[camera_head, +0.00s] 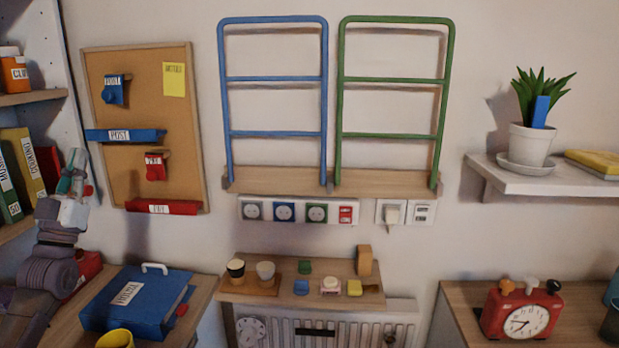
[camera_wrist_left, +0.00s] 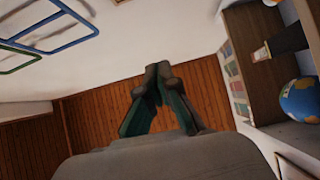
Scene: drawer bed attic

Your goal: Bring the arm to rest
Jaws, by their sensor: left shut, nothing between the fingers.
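My left arm comes in at the left edge of the head view. My left gripper (camera_head: 77,165) is raised and points up, in front of the bookshelf side and left of the corkboard (camera_head: 136,85). In the left wrist view the gripper (camera_wrist_left: 157,72) has its fingertips together with nothing between them. It hangs in free air, with the wood-panelled surface (camera_wrist_left: 95,120) behind it. My right gripper does not show in either view.
Shelves with books (camera_head: 22,165) stand at the left edge. A radiator shelf with small items (camera_head: 235,292), a red alarm clock (camera_head: 522,310) and a potted plant (camera_head: 530,140) are farther right.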

